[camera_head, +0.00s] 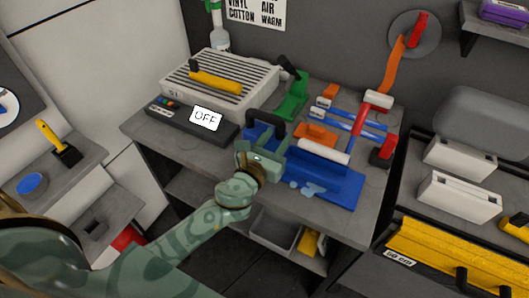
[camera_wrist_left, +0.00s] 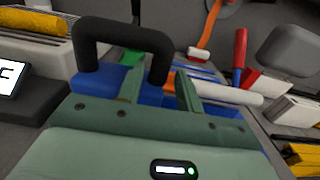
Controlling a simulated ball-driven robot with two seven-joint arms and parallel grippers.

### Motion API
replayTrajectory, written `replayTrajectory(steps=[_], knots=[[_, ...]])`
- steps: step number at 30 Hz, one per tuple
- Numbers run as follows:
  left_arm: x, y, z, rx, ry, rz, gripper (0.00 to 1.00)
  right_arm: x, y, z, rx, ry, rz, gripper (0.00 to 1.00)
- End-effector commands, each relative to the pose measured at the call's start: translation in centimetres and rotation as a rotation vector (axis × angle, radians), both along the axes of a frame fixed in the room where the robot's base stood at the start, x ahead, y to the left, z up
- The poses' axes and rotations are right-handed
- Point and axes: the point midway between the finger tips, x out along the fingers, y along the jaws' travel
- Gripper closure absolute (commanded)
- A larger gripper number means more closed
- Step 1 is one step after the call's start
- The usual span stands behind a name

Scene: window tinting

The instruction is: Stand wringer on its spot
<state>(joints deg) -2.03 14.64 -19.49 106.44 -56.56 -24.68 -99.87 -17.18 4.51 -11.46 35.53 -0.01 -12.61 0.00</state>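What looks like the wringer is a blue unit on the grey workbench. It has a black arched handle (camera_head: 265,124) at its left end and a white roller (camera_head: 323,151) across it. Its blue tray (camera_head: 343,190) carries light blue wet patches at the front. My green left gripper (camera_head: 264,154) is at the handle end. In the left wrist view the fingers (camera_wrist_left: 161,88) stand apart, with one leg of the black handle (camera_wrist_left: 125,32) showing between them; I cannot tell whether they touch it. The gripper hides part of the blue body. My right gripper is not in view.
A grey slatted box (camera_head: 240,88) and an OFF display (camera_head: 206,118) stand to the left. A green tool (camera_head: 293,100), orange block (camera_head: 315,132) and red-handled tool (camera_head: 361,119) are close behind. A shelf (camera_head: 440,215) with white boxes and a yellow bar lies right.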

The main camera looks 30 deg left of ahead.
Motion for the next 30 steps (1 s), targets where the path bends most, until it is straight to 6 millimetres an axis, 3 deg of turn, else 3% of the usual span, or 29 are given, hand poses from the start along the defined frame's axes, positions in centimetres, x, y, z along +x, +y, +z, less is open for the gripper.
replayTrajectory(steps=[6, 12, 30], knots=[[-5.4, 0.2, -0.2, 0.000, 0.004, 0.000, 0.64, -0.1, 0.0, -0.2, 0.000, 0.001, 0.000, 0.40], [-8.3, 0.3, -0.2, 0.000, 0.002, 0.001, 0.64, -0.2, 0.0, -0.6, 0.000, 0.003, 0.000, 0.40], [-9.0, 0.3, 0.0, -0.002, 0.000, 0.002, 0.64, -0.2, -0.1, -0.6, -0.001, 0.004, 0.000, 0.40]])
